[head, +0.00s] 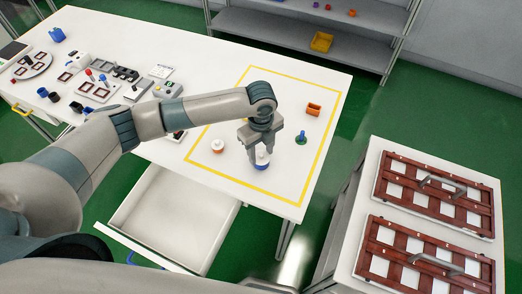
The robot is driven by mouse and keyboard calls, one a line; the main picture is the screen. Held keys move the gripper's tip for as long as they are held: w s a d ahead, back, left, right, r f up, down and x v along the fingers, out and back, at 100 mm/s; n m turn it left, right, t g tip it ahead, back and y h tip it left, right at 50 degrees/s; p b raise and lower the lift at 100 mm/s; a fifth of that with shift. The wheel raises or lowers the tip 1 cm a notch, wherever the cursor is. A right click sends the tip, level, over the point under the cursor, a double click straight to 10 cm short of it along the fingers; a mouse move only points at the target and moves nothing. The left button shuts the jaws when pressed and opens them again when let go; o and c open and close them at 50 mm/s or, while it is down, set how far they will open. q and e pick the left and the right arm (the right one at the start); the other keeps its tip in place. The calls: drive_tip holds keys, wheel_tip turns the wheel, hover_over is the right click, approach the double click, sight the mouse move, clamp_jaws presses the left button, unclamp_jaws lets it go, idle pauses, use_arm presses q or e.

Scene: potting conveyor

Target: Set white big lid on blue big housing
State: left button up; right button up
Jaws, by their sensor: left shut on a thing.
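My left gripper (262,147) reaches down over the yellow-outlined area of the white table. It is shut on the white big lid (262,156), a small white round piece between its fingertips. The blue big housing (262,166) shows as a blue edge directly below the lid. The fingers hide part of both, and I cannot tell whether the lid is seated or held just above. My right gripper is not in view.
An open drawer (165,215) juts out in front. Brown framed panels (436,195) lie on a right-hand table.

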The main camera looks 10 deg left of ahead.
use_arm(q)
drive_tip(key=o, duration=1.1)
drive_tip(key=shift+r, duration=0.1)
drive_tip(key=shift+r+b, duration=0.3)
drive_tip(key=shift+r, duration=0.2)
wheel_tip(320, 180, up, 16)
drive_tip(key=b, duration=0.4)
drive_tip(key=shift+b, duration=0.4)
drive_tip(key=shift+r, duration=0.1)
drive_tip(key=shift+s, duration=0.15)
